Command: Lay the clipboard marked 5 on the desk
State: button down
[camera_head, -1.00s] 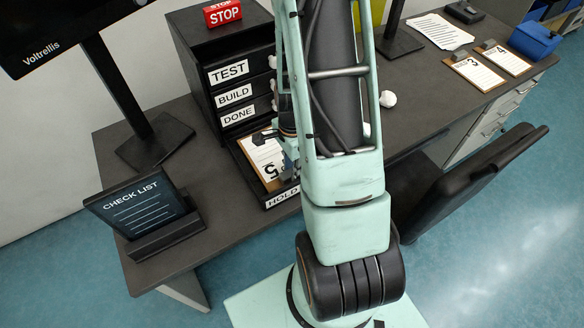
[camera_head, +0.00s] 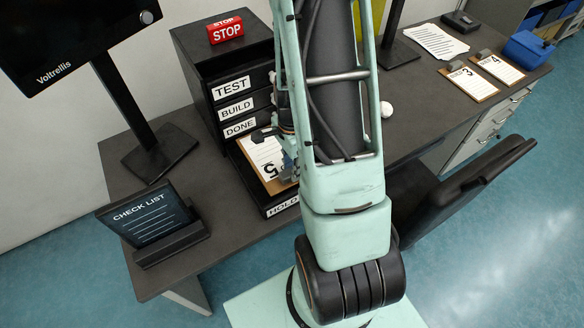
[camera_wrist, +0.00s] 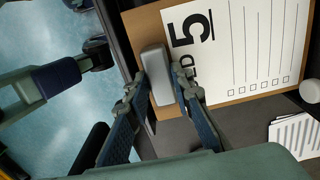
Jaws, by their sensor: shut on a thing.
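The clipboard marked 5 (camera_head: 265,160) is brown with a white sheet and lies at the open bottom drawer marked HOLD (camera_head: 283,206). In the wrist view the clipboard (camera_wrist: 240,50) fills the upper right, with its grey clip (camera_wrist: 156,76) between my fingers. My gripper (camera_wrist: 160,80) is shut on that clip. In the head view my arm hides most of the gripper and the clipboard's right side. I cannot tell whether the clipboard touches the drawer floor. The dark grey desk (camera_head: 425,105) extends to the right.
Clipboards 3 (camera_head: 467,84) and 4 (camera_head: 499,69) lie on the desk at right, near a paper stack (camera_head: 435,42) and a blue bin (camera_head: 528,46). A black chair (camera_head: 455,190) stands in front. A checklist stand (camera_head: 150,220) is at left. Bare desk lies right of my arm.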

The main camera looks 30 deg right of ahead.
jog(key=shift+r, duration=0.5)
jog(key=s, duration=0.6)
jog(key=shift+b, duration=0.35)
jog(key=shift+d, duration=0.1)
dwell(0.4)
jog(key=s+r+p, duration=0.3)
jog(key=r+p, duration=0.1)
jog(key=r, duration=0.2)
jog(key=shift+p, duration=0.3)
dwell(0.4)
jog(key=shift+f, duration=0.1)
